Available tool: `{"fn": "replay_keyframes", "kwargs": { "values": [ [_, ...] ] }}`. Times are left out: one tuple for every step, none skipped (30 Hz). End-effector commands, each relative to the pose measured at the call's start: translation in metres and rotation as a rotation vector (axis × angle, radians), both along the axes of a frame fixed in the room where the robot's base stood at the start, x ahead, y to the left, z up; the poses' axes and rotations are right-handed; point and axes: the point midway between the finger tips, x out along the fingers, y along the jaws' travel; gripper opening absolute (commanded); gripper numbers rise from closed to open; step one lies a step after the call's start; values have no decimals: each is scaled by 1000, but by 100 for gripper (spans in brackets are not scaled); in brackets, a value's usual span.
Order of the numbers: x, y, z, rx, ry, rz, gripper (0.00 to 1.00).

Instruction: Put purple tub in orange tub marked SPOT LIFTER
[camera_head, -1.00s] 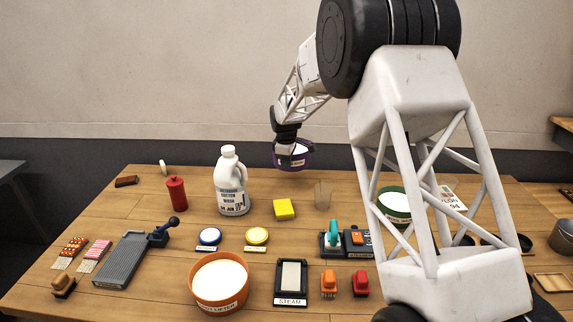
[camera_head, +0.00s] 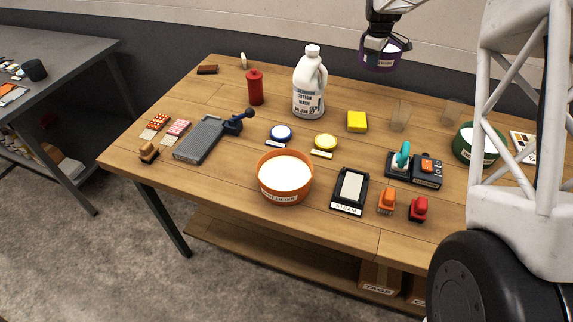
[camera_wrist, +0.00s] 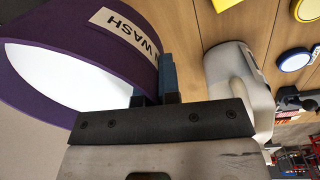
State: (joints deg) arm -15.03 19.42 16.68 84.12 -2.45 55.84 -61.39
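The purple tub (camera_head: 381,57) is held up at the top right of the head view, above the back of the table. My gripper (camera_head: 376,44) is shut on its wall. In the wrist view the tub (camera_wrist: 75,40) fills the upper left, with a label reading WASH and white inside, and my gripper's fingers (camera_wrist: 163,80) pinch its edge.
Blue (camera_head: 280,133) and yellow (camera_head: 325,142) round lids lie behind the orange tub. A STEAM tray (camera_head: 350,189) is at its right, a grey board (camera_head: 201,138) at its left.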

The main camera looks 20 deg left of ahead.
Motion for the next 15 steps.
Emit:
{"fn": "replay_keyframes", "kwargs": {
  "values": [
    [1, 0, 11, 1, -4, 0, 0],
    [1, 0, 17, 1, -4, 0, 0],
    [1, 0, 24, 1, -4, 0, 0],
    [1, 0, 29, 1, -4, 0, 0],
    [1, 0, 34, 1, -4, 0, 0],
    [1, 0, 41, 1, -4, 0, 0],
    [-2, 2, 43, 0, -3, 1, 0],
    [-6, 5, 43, 1, -1, 1, 0],
    [-11, 7, 44, 1, -1, 0, 0],
    [-14, 9, 45, 1, -1, 0, 0],
    [-18, 11, 46, 1, -1, -1, 0],
    [-23, 15, 48, 1, -2, 0, 0],
    [-27, 17, 49, 1, -2, 0, 0],
    [-31, 20, 50, 1, -2, 0, 0],
    [-37, 23, 51, 1, -1, -1, 0]
  ]
}}
